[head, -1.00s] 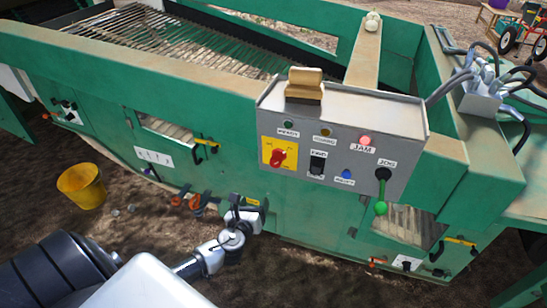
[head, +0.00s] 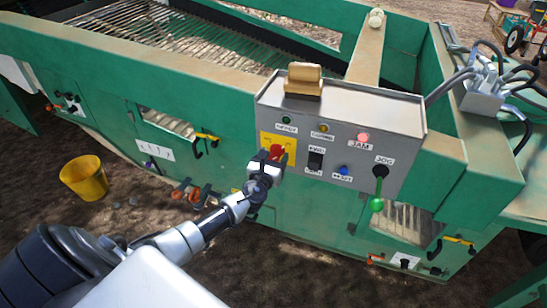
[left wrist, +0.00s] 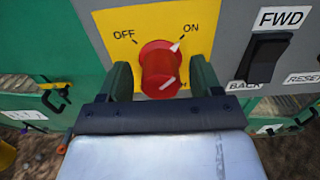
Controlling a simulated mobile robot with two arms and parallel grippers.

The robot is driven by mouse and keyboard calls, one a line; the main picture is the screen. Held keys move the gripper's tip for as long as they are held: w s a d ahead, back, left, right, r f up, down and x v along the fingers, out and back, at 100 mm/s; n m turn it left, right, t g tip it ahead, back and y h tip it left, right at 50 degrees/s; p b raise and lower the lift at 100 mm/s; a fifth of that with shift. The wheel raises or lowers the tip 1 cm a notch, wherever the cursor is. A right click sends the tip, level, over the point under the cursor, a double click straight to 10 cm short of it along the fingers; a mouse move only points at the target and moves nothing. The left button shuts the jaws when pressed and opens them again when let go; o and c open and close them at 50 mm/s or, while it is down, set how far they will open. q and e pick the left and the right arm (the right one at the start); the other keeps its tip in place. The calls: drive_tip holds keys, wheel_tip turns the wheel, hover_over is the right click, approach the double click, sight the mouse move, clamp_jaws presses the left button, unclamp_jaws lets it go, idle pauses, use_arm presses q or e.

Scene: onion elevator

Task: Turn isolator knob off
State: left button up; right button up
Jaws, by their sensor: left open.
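The red isolator knob (left wrist: 158,66) sits on a yellow plate (left wrist: 112,30) marked OFF at upper left and ON at upper right. A white mark on the knob's upper right edge points toward ON. In the head view the knob (head: 277,150) is partly hidden by my left gripper (head: 272,158). In the left wrist view my left gripper (left wrist: 162,74) is open, with one green finger on each side of the knob. Small gaps seem to show between the fingers and the knob; I cannot tell how deep they reach. My right gripper is not in view.
The grey control box (head: 345,113) also carries the black FWD/BACK switch (left wrist: 262,58), a blue RESET button (head: 343,171), a lit red JAM lamp (head: 363,137) and a green-ended jog lever (head: 377,204). A yellow bucket (head: 84,180) stands on the ground at left.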

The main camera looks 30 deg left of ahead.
use_arm(q)
drive_tip(key=c, duration=0.9)
drive_tip(key=n+b, duration=0.2)
drive_tip(key=n, duration=0.2)
drive_tip(key=shift+f+b, duration=0.2)
drive_tip(key=shift+b, duration=0.2)
drive_tip(key=n+b, duration=0.2)
drive_tip(key=n, duration=0.2)
drive_tip(key=shift+n, duration=0.4)
drive_tip(key=n+b, duration=0.1)
drive_tip(key=n, duration=0.3)
drive_tip(key=shift+r, duration=0.1)
drive_tip(key=shift+n+b, duration=0.3)
drive_tip(key=shift+n, duration=2.2)
